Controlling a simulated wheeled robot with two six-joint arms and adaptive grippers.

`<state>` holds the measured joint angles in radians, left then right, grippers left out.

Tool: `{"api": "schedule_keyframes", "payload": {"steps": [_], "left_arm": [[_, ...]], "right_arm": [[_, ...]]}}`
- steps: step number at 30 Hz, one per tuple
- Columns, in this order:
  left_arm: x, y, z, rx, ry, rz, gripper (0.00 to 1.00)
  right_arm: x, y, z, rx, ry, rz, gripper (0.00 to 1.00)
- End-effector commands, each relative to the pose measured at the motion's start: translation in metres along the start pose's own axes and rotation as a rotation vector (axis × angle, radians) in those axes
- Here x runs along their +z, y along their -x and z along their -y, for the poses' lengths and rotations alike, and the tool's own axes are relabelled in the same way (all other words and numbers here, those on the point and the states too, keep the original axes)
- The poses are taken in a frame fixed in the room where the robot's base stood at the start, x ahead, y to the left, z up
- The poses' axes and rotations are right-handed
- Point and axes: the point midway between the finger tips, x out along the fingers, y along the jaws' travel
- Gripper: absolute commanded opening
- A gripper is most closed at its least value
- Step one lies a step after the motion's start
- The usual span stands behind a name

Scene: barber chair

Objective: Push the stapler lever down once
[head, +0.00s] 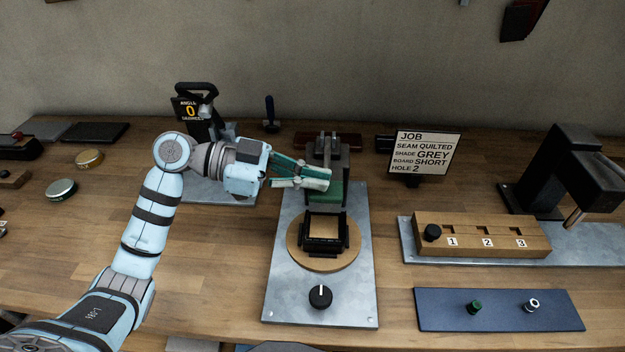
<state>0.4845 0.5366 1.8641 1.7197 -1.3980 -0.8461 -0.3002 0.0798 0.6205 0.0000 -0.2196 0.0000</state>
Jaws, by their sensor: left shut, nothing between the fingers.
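A dark upright machine (326,150), which looks like the stapler, stands at the back of a grey metal plate (285,290). It has a green lower part (323,195) and small metal parts on top. I cannot make out clearly which part is its lever. My left gripper (326,179) is shut and empty, its fingers pointing right across the front of the machine and hiding part of it. I cannot tell whether the fingertips touch it. My right gripper is not in view.
In front of the machine are a round wooden turntable (293,257) with a black frame and a black knob (320,297). An angle device (198,112) stands behind my arm. A job sign (424,152), numbered wooden block (480,248), blue mat (430,312) and black press (560,165) are right.

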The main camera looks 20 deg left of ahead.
Motion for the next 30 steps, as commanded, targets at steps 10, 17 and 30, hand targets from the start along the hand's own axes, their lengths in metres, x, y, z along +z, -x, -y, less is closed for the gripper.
{"api": "schedule_keyframes", "payload": {"steps": [10, 17, 30], "left_arm": [[0.041, -0.01, -0.01, -0.042, -0.167, 0.005, 0.0], [0.039, -0.009, -0.01, -0.041, -0.165, 0.008, 0.0], [-0.007, 0.007, -0.014, -0.042, -0.173, 0.008, 0.0]], "right_arm": [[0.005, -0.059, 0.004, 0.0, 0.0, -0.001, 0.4], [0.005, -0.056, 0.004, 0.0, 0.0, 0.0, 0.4], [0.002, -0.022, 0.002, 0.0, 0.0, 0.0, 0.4]]}}
